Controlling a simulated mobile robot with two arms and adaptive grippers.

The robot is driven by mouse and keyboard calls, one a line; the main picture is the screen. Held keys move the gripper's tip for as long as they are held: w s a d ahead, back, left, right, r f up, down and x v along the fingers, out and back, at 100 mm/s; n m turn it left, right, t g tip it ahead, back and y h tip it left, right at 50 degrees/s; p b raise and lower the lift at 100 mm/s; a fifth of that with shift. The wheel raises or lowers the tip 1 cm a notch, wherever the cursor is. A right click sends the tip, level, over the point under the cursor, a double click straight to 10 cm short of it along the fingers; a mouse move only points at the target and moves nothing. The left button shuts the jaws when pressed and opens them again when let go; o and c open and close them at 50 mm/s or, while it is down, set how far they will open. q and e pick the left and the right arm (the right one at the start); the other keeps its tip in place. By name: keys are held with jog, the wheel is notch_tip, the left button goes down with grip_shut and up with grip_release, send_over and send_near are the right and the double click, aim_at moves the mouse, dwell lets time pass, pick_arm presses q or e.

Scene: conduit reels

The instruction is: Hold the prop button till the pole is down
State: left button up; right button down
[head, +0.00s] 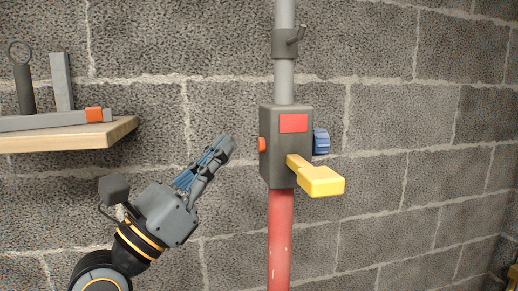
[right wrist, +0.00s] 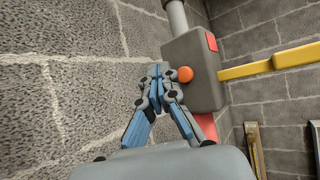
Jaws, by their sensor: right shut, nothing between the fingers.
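The prop is a vertical pole with a grey upper tube (head: 284,80) and a red lower tube (head: 281,240). A dark grey box (head: 272,165) joins them. The orange button (head: 262,144) sticks out of the box's left side; it also shows in the right wrist view (right wrist: 185,74). A yellow lever (head: 322,182) and a blue knob (head: 321,141) are on the box's right. My right gripper (head: 228,143) is shut and empty, left of the button, with a small gap in the head view. In the right wrist view its fingertips (right wrist: 155,72) are beside the button. My left gripper is not in view.
A wooden shelf (head: 70,137) on the left wall holds grey tools and a bar with an orange end (head: 94,114). A collar with a small handle (head: 285,43) sits on the upper tube. A block wall (head: 400,110) stands behind.

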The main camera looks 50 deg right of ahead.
jog(key=shift+w+a+b, duration=0.35)
jog(key=shift+w+a, duration=0.65)
jog(key=shift+a, duration=0.2)
